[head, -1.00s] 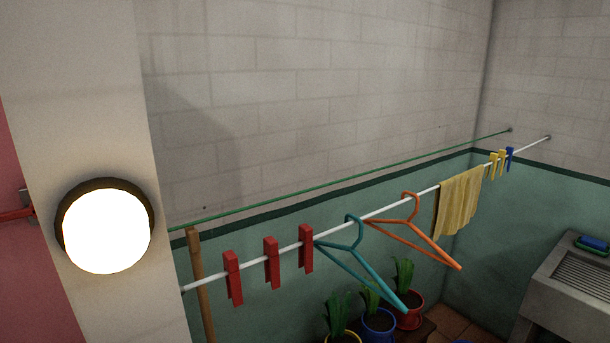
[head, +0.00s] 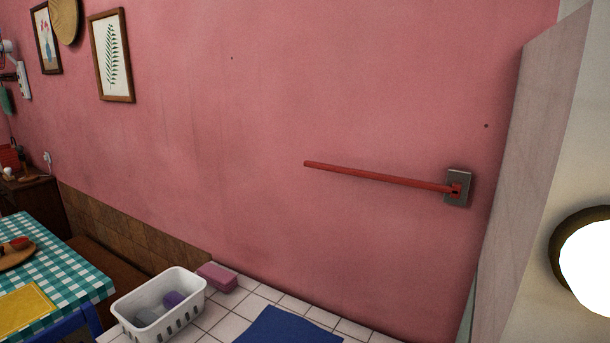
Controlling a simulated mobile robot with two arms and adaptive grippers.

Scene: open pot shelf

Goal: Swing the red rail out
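The red rail (head: 380,177) is a thin straight bar on the pink wall in the head view, right of centre. Its right end joins a grey metal wall bracket (head: 458,188). Its left end is free, and the bar lies close along the wall, sloping slightly down to the right in the picture. Nothing hangs on it. Neither of my grippers shows in the view.
Below the rail is a white tiled counter (head: 288,300) with a blue cloth (head: 287,327), a pink block (head: 217,277) and a white basket (head: 160,302). A checkered table (head: 75,262) stands left. A wall edge (head: 545,130) and round lamp (head: 588,262) are at right.

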